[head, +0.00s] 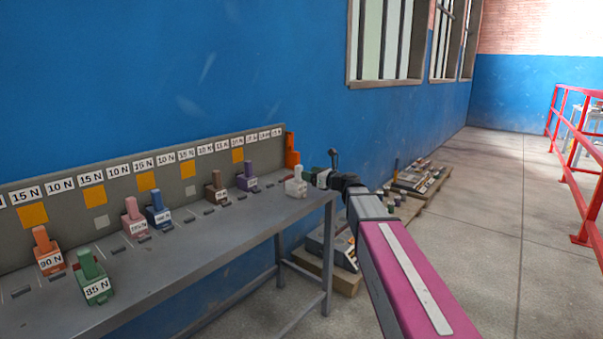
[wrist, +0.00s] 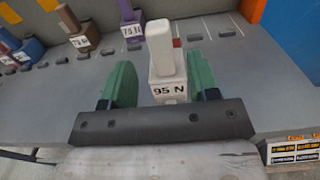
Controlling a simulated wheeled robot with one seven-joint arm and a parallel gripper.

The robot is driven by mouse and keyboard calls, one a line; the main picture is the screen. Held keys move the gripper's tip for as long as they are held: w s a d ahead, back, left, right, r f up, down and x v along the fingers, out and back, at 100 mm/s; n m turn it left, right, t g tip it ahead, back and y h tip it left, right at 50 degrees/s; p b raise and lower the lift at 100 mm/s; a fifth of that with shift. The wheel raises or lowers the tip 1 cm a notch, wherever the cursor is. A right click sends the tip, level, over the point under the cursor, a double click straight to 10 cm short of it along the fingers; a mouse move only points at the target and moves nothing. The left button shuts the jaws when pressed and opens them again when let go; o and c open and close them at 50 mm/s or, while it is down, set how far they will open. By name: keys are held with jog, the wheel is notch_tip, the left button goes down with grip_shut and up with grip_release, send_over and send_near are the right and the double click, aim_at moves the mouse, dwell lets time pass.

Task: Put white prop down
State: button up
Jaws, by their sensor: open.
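The white prop (head: 296,184) stands upright at the right end of the grey table (head: 200,240). In the wrist view the white prop (wrist: 167,72) carries a "95 N" label on its front and a tall handle on top. My gripper (head: 314,176) is at the table's right end, beside the prop. In the wrist view my gripper (wrist: 165,85) has its green fingers apart, one on each side of the prop, with a visible gap on both sides. The prop's base behind the label is partly hidden.
On the table stand a purple prop (head: 246,177), a brown prop (head: 215,188), a blue prop (head: 158,211), a pink prop (head: 134,218), an orange prop (head: 47,252) and a green prop (head: 92,278). A labelled back panel (head: 120,188) runs behind them. Pallets (head: 425,185) lie beyond the table.

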jog(key=s+d+f+n+g+h, duration=0.3)
jog(key=s+d+f+n+h, duration=0.1)
jog(key=s+f+n, duration=0.4)
jog(key=s+d+f+n+g+h, duration=0.4)
jog(key=s+d+f+n, duration=0.3)
jog(key=s+f, duration=0.5)
jog(key=s+d+f+n+g+h, duration=0.4)
jog(key=s+d+f+n+h, duration=0.2)
jog(key=s+f+n, duration=0.4)
notch_tip(320, 180, down, 4)
jog(key=shift+d+f+n, duration=0.1)
jog(key=shift+d+n, duration=0.1)
jog(key=shift+n, duration=0.1)
jog(key=shift+s, duration=0.1)
